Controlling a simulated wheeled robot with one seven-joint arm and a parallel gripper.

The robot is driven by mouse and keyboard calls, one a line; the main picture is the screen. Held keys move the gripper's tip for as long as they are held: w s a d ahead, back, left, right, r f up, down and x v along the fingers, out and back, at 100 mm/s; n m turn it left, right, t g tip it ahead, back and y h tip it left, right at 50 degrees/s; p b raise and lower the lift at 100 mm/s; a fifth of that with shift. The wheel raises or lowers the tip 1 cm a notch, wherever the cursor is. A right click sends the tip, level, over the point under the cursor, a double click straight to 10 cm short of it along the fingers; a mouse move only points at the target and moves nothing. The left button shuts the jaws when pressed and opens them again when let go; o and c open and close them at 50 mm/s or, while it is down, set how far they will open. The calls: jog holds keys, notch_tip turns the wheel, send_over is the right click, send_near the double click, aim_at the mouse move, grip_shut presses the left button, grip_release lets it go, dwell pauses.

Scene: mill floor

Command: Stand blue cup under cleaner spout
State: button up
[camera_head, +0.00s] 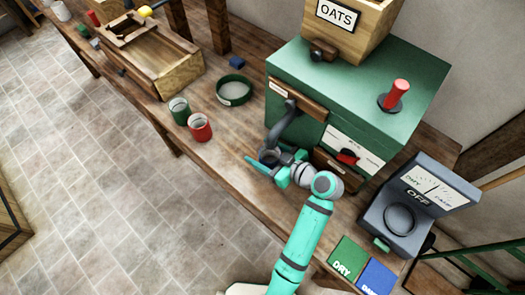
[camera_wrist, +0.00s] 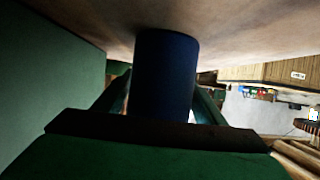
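The blue cup (camera_wrist: 165,70) fills the middle of the wrist view between my fingers, which meet it at both sides. In the head view the cup is mostly hidden by my gripper and the spout. My gripper (camera_head: 272,163) is low at the front of the green cleaner (camera_head: 385,110), just below the curved dark spout (camera_head: 284,120). The gripper also shows in the wrist view (camera_wrist: 163,104) and appears shut on the cup. I cannot tell whether the cup touches the bench or is centred under the spout.
A green cup (camera_head: 179,111) and a red cup (camera_head: 200,128) stand left on the bench, near a round green dish (camera_head: 234,91). A grey meter (camera_head: 415,205) and green and blue cards (camera_head: 348,258) lie right. The bench's front edge is close to my gripper.

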jog(key=shift+o, duration=0.2)
jog(key=shift+w, duration=0.1)
jog(key=shift+d+r, duration=0.1)
jog(key=shift+r, duration=0.1)
jog(key=v, duration=1.2)
